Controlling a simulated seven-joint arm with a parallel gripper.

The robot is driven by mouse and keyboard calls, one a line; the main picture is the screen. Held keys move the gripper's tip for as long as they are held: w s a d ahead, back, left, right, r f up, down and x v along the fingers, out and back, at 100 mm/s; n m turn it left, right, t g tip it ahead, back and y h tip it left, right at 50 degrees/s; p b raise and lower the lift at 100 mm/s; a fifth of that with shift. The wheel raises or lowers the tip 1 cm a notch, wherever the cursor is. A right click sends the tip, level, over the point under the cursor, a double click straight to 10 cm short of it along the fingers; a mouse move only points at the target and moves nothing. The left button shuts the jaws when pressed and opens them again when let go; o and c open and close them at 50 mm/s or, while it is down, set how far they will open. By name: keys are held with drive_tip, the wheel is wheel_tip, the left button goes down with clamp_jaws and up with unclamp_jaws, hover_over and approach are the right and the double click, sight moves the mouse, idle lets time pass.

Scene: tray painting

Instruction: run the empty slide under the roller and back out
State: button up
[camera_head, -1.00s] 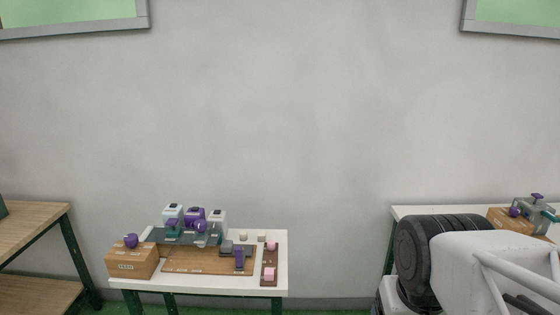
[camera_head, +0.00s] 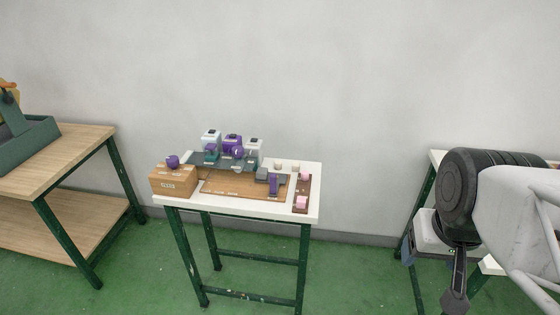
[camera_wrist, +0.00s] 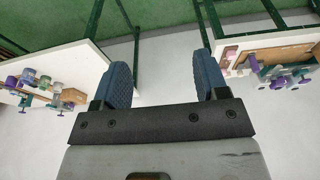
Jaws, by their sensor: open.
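The painting set (camera_head: 238,183) stands on a white-topped table (camera_head: 311,205) in the head view, left of the centre. It has a wooden board, a dark raised bed and small white and purple units at the back. A grey block (camera_head: 262,173) and a purple upright piece (camera_head: 273,186) are at its right end. Which parts are the slide and the roller is too small to tell. My gripper (camera_wrist: 160,60) is open and empty in the wrist view, its two blue fingers wide apart. It is away from the painting set.
A wooden box with a purple knob (camera_head: 173,182) and a brown strip with pink blocks (camera_head: 302,203) flank the set. A wooden bench (camera_head: 80,150) with a green machine stands left. Another white table (camera_head: 437,156) is partly behind my arm at right. Green floor between is clear.

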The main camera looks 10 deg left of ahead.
drive_tip(key=shift+c, duration=1.2)
drive_tip(key=shift+w+a+r, duration=0.2)
drive_tip(key=shift+w, duration=0.35)
drive_tip(key=shift+c, duration=0.2)
drive_tip(key=g, duration=0.3)
hover_over(273, 175)
drive_tip(key=f, duration=1.5)
drive_tip(key=shift+d, duration=0.25)
drive_tip(key=shift+a+f, duration=0.15)
drive_tip(key=shift+a, duration=0.1)
drive_tip(key=shift+f, duration=0.15)
drive_tip(key=shift+f, duration=3.75)
